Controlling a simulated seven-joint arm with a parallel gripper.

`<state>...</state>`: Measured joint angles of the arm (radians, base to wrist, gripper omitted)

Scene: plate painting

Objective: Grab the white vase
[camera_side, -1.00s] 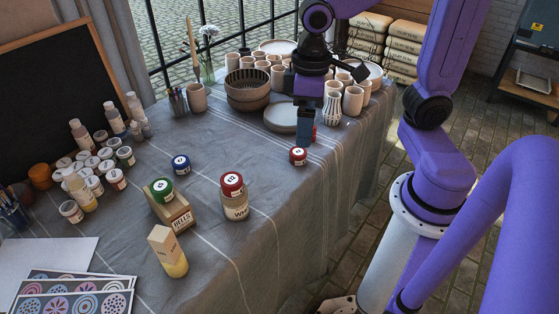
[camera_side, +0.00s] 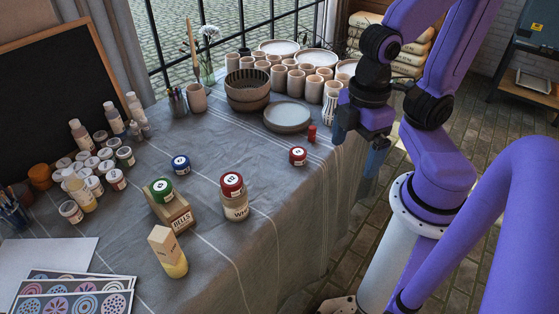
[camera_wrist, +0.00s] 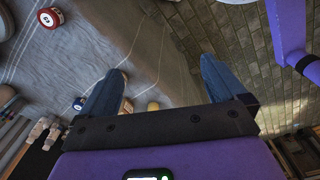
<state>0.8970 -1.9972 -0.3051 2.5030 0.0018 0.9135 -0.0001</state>
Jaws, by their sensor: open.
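A white vase (camera_side: 329,107) with a ribbed pattern stands upright near the right edge of the table in the side view, in front of the plain pale cups. My gripper (camera_side: 372,168) is to its right and nearer the camera, out past the table's edge with its blue fingers pointing down. It partly overlaps the vase in the picture, and I see no contact. I cannot make out the vase in the wrist view.
Pale cups (camera_side: 314,89) crowd behind the vase. A grey plate (camera_side: 288,117), a small red object (camera_side: 312,133) and a red-lidded pot (camera_side: 298,156) lie left of my gripper. Striped bowls (camera_side: 248,90) stand further left. The front right of the cloth (camera_side: 290,210) is clear.

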